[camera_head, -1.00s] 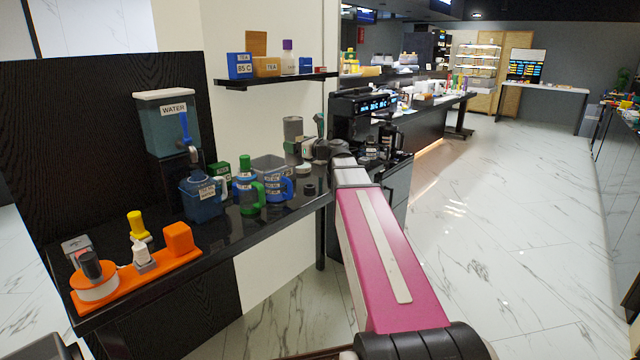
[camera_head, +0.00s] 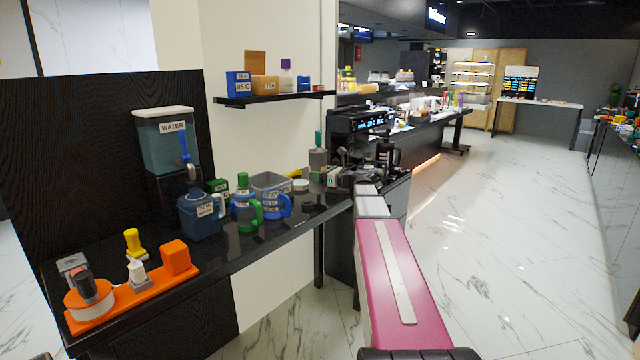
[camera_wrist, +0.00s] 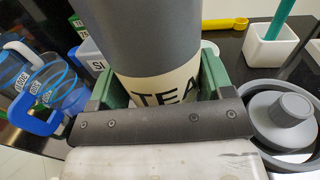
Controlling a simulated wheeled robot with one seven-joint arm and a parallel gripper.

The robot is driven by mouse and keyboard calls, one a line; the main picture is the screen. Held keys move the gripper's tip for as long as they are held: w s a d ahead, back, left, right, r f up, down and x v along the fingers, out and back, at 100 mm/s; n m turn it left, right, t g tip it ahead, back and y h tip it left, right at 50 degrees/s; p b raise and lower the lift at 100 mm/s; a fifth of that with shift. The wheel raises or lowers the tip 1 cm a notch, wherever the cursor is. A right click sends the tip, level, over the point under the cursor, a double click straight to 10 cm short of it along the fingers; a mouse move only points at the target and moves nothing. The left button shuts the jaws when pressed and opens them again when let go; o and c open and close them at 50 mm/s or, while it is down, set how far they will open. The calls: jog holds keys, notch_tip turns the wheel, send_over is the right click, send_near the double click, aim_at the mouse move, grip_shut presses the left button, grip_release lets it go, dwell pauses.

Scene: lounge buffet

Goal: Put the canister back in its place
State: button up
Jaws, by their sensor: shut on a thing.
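The canister (camera_wrist: 158,40) is a grey cylinder with a cream band lettered TEA. It fills the upper middle of the wrist view, between the green fingers of my gripper (camera_wrist: 163,88), which is shut on it. In the head view the grey canister (camera_head: 317,161) shows at the far end of the black counter, beside my gripper (camera_head: 334,176). It looks roughly upright. I cannot tell whether its base touches the counter; its lower part is hidden in both views.
A white cup (camera_wrist: 272,46) with a teal stick and a yellow scoop (camera_wrist: 225,24) lie beyond the canister. A round grey container (camera_wrist: 284,112) is close right; a blue-handled pitcher (camera_wrist: 52,92) is left. A wall shelf (camera_head: 275,97) holds boxes. A coffee machine (camera_head: 362,122) stands behind.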

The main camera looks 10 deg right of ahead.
jog(key=shift+f, duration=1.7)
jog(key=shift+f, duration=0.15)
jog(key=o, duration=1.2)
jog(key=v, duration=1.2)
